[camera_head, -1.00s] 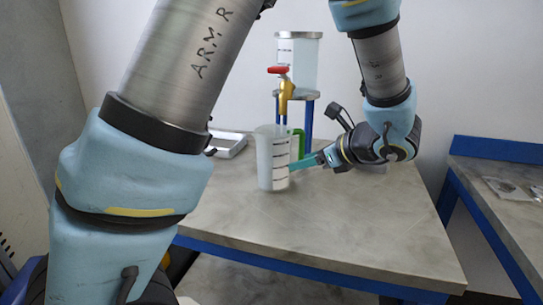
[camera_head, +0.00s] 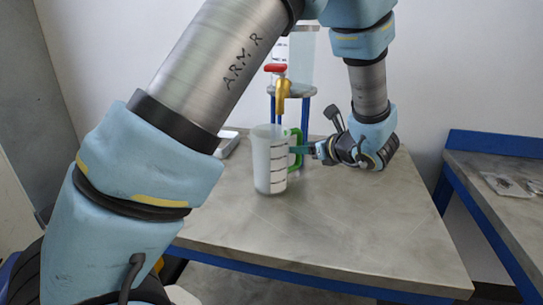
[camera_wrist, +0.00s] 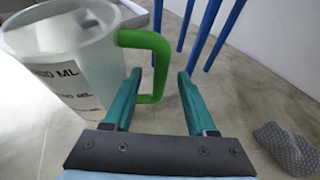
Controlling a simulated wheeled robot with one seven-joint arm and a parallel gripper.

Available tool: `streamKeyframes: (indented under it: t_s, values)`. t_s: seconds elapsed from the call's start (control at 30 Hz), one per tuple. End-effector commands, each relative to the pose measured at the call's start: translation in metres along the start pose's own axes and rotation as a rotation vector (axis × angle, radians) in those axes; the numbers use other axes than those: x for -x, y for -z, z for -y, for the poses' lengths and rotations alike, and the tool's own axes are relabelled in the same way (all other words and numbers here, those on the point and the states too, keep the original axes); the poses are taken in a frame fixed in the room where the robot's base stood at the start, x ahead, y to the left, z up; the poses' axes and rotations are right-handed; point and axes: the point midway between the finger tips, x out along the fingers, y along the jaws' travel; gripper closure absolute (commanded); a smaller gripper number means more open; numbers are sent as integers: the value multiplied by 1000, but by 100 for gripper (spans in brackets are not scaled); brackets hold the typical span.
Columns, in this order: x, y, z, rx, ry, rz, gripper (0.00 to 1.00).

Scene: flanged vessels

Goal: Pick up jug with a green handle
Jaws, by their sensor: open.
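The jug (camera_head: 268,160) is a translucent white measuring jug with dark marks, upright on the table. Its green handle (camera_head: 296,148) faces right, towards my gripper. In the wrist view the jug (camera_wrist: 65,60) fills the upper left, and its green handle (camera_wrist: 158,62) reaches in at the top middle. My gripper (camera_wrist: 160,80) is open, with its two teal fingers pointing at the handle. The handle's lower part lies close to the left finger, with the right finger apart from it. My gripper (camera_head: 303,149) also shows beside the handle in the head view, where contact is hard to tell.
A tank on a blue-legged stand (camera_head: 305,120) with a yellow tap and red lever (camera_head: 276,68) stands behind the jug. A grey patterned cloth-like item (camera_wrist: 283,148) lies at the wrist view's right. The table's front (camera_head: 330,235) is clear.

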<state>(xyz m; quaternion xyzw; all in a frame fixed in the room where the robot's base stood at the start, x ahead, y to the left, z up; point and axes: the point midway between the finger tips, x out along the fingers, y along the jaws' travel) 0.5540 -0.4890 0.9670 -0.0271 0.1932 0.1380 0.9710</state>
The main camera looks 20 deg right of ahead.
Motion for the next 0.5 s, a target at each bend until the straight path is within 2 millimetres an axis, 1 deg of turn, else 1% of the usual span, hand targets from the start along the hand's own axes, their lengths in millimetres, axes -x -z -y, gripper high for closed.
streamKeyframes:
  t_s: [0.03, 0.1, 0.2, 0.43, 0.47, 0.5]
  values:
    - [-7, -2, 0, -2, -3, 1, 43]
    - [-16, -2, 0, -1, -3, 0, 43]
    - [-22, -1, 1, 1, 0, 0, 43]
    - [-23, 0, 1, 1, 1, 0, 43]
    - [-23, 0, 1, 1, 1, 0, 45]
    - [-23, 0, 1, 1, 1, 0, 50]
